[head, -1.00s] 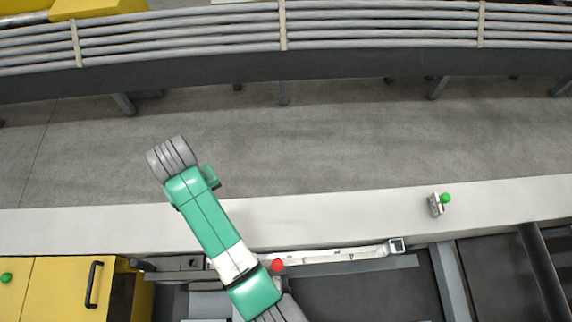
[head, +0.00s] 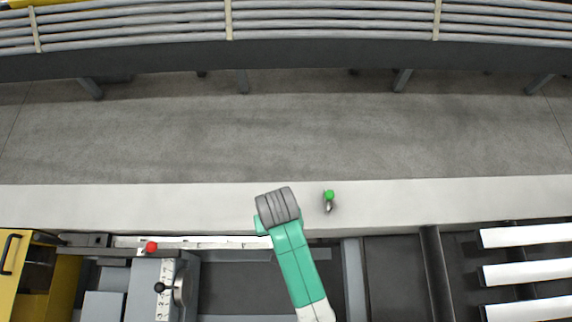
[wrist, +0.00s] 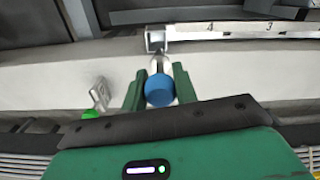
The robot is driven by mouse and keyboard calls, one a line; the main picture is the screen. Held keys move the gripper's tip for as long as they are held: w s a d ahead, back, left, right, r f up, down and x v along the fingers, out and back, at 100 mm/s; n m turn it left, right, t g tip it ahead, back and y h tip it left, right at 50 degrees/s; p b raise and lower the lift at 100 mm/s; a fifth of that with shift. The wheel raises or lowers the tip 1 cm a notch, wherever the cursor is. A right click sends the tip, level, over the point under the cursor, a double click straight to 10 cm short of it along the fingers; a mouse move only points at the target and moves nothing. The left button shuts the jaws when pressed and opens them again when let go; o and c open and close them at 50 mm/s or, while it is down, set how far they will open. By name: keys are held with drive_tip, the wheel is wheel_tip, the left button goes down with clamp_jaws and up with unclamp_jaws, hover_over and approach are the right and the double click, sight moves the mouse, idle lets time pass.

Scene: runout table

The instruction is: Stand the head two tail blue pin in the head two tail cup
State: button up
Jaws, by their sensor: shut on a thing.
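The blue pin (wrist: 160,90) shows in the wrist view with its round blue head between the two green fingers of my gripper (wrist: 158,86). My gripper is shut on it. A short pale shank (wrist: 157,64) runs from the head toward the square grey cup (wrist: 154,40) at the end of the white numbered rail (wrist: 235,30). The shank's tip lies at or over the cup's near edge; I cannot tell whether it is inside. In the head view my arm's end hides the pin, the fingers and the cup.
A green-headed pin in a small grey holder (head: 329,199) stands on the pale ledge (head: 430,207), right of my arm. A red knob (head: 151,247) sits by the rail's left part. White bars (head: 525,272) lie at the right. The ledge's left part is clear.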

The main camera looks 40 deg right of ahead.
drive_tip(key=shift+s+d+f, duration=0.1)
drive_tip(key=shift+s, duration=0.25)
wheel_tip(320, 180, down, 10)
drive_tip(key=shift+r+b, duration=0.1)
drive_tip(key=shift+b, duration=0.85)
drive_tip(key=o, duration=1)
drive_tip(key=shift+o, duration=0.2)
wheel_tip(320, 180, up, 12)
drive_tip(key=shift+p, duration=1.1)
